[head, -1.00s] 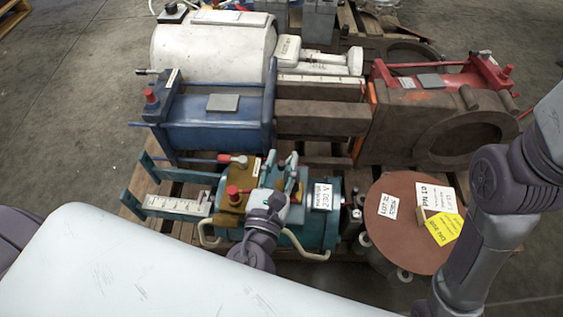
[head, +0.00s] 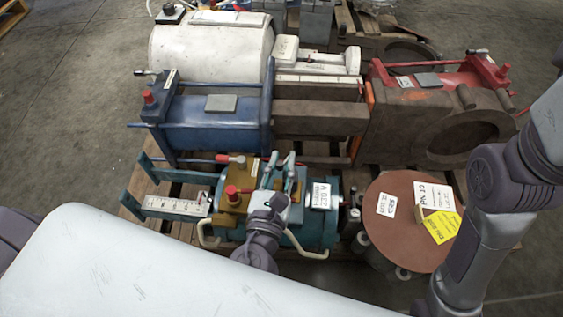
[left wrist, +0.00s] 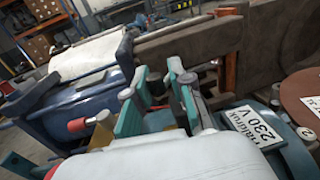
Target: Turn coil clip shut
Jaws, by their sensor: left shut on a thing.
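My left gripper (head: 279,168) is over the top of the teal motor (head: 322,228), which bears a white 230 V label (head: 321,195). A brown block with a red knob (head: 232,191) sits just left of the gripper. My right gripper is out of view.
A blue machine (head: 215,133), a white tank (head: 200,52) and a red-brown machine (head: 425,122) stand close behind. A round brown disc (head: 400,245) with labels lies to the right, beside my right arm. The floor at far left is clear.

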